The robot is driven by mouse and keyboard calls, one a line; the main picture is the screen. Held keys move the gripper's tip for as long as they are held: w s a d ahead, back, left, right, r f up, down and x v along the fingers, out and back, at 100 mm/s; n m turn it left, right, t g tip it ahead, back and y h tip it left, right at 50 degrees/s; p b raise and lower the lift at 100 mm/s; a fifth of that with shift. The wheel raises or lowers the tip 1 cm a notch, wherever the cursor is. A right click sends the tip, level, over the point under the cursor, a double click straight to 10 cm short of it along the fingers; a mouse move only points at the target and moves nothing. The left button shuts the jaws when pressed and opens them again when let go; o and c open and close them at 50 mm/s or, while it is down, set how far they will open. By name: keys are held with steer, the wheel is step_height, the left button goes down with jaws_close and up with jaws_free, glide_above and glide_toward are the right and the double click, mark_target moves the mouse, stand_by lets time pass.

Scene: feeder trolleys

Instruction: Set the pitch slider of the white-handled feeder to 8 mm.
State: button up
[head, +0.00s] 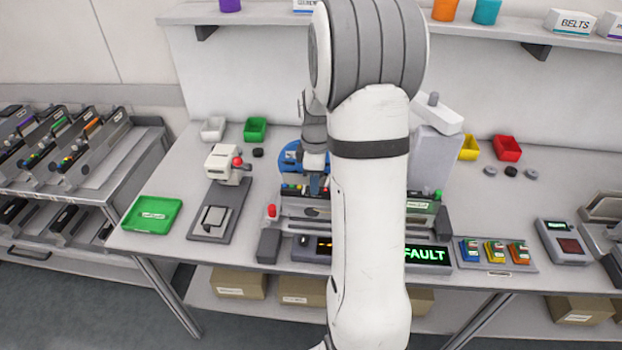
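No feeder with a clearly white handle can be made out, and no pitch slider or its mm marks are readable. Several feeders (88,155) stand on a trolley at the far left, with small coloured parts on them. A grey fixture (293,208) on the bench, with a blue reel (290,155) behind it, is largely covered by my white arm. My gripper (316,188) points down over the left part of this fixture, just right of the reel. Its fingers are small and partly hidden, so their opening and any contact are unclear.
A display (425,254) at the fixture's front reads "FAULT". A red button (271,211) stands at its left. A green tray (152,215) and a grey press-like device (220,205) are further left. Blue, yellow and orange blocks (495,252) sit at the right.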

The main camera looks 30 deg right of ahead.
steer(key=shift+f, duration=0.1)
steer(key=shift+c, duration=0.4)
jaws_close()
